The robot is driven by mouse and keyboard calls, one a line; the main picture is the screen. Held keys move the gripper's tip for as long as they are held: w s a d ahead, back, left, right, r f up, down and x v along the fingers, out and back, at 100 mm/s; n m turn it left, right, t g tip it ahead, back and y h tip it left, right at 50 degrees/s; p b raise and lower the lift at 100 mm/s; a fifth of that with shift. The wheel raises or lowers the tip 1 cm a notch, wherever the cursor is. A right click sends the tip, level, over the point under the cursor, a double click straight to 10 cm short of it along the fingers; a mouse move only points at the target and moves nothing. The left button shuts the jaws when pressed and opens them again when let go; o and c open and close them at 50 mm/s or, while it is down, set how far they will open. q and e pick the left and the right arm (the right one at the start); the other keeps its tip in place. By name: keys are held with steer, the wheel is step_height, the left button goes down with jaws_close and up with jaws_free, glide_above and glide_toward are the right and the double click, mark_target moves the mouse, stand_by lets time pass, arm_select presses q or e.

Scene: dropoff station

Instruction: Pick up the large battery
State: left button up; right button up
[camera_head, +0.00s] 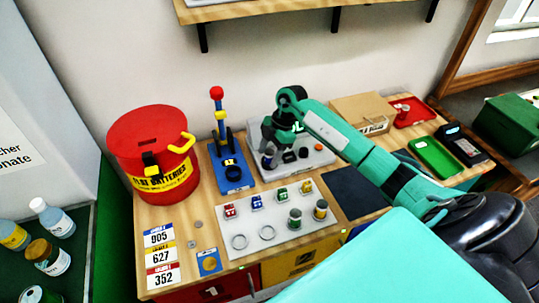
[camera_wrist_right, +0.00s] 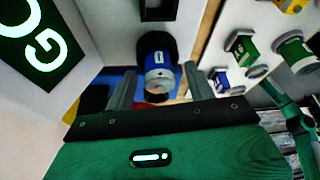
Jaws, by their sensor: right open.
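The large battery (camera_wrist_right: 158,78) is a blue cylinder with a pale end in the right wrist view. It sits in a round black holder of the light grey testing device (camera_wrist_right: 105,25). In the head view the battery (camera_head: 268,158) shows small, just below my right gripper (camera_head: 273,146). In the wrist view the right gripper (camera_wrist_right: 160,84) is open, with one finger on each side of the battery. I cannot tell whether either finger touches it. The device's base also shows in the head view (camera_head: 322,158), with several dark parts on it. My left gripper is not in view.
A grey mat (camera_head: 260,222) in front holds several small batteries, two larger ones and two empty rings. A blue stand (camera_head: 232,178) with a red-topped lever and a red bin (camera_head: 152,135) stand left. A wooden box (camera_head: 362,112) and green tray (camera_head: 436,158) lie right.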

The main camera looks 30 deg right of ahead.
steer(key=shift+f, duration=0.1)
steer(key=c, duration=1.1)
steer(key=shift+c, duration=0.2)
